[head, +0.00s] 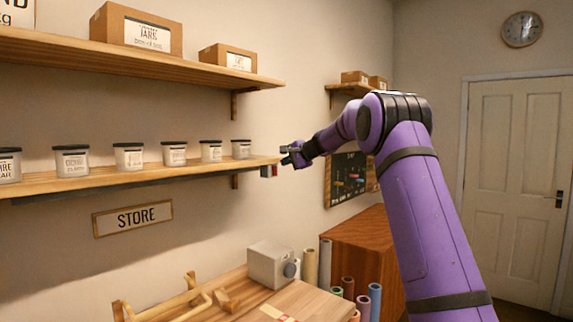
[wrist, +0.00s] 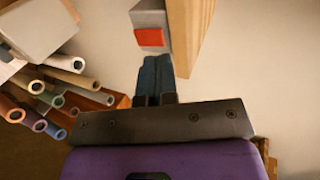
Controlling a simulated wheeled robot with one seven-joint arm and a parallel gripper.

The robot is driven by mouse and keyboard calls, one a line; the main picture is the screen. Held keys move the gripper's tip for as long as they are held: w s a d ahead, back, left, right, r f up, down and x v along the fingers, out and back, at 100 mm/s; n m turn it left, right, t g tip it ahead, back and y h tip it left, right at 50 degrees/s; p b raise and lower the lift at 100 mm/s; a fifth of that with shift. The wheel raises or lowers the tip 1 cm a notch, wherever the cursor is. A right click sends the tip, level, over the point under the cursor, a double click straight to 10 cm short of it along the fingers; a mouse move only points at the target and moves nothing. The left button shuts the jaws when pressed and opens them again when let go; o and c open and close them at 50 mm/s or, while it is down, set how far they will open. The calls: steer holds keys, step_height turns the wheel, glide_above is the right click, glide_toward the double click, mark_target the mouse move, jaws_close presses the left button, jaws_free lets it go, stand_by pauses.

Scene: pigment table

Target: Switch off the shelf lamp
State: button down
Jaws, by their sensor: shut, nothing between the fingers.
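A small grey switch box with a red switch (wrist: 149,37) sits at the end of the lower shelf (head: 140,180); the switch box also shows small in the head view (head: 267,171). A dark strip runs under that shelf; I cannot tell whether it is lit. My gripper (head: 287,155) is at the shelf's right end, close to the switch. In the wrist view my gripper (wrist: 157,62) has its fingers together and empty, with the tips just below the red switch. I cannot tell whether they touch it.
Several lidded jars (head: 129,156) stand along the lower shelf. A STORE sign (head: 132,218) hangs below it. The table (head: 306,302) holds a grey box (head: 270,264) and a wooden rack (head: 184,300). Several rolls (head: 325,262) stand beside a wooden cabinet (head: 362,240).

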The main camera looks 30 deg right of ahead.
steer(key=s+d+r, duration=0.2)
steer(key=s+r, duration=0.4)
steer(key=s, duration=0.1)
steer(key=shift+s+d+r, duration=0.25)
steer(key=shift+s+d, duration=0.1)
steer(key=shift+d, duration=0.05)
steer(key=s+a+f+n+g+h, duration=0.15)
steer(key=s+a+n+g, duration=0.45)
steer(key=s+a, duration=1.65)
steer(key=s+f+n+h, duration=0.1)
steer(key=s+f+n, duration=0.1)
steer(key=s+f, duration=0.3)
steer(key=s+a+f+n+h, duration=0.1)
steer(key=s+f+n, duration=0.2)
steer(key=s, duration=1.1)
steer(key=s+a+f+n+g+h, duration=0.1)
steer(key=s+f+n, duration=0.2)
steer(key=s+f, duration=0.3)
steer(key=s, duration=0.3)
steer(key=shift+s+f, duration=0.15)
steer(key=shift+f, duration=0.15)
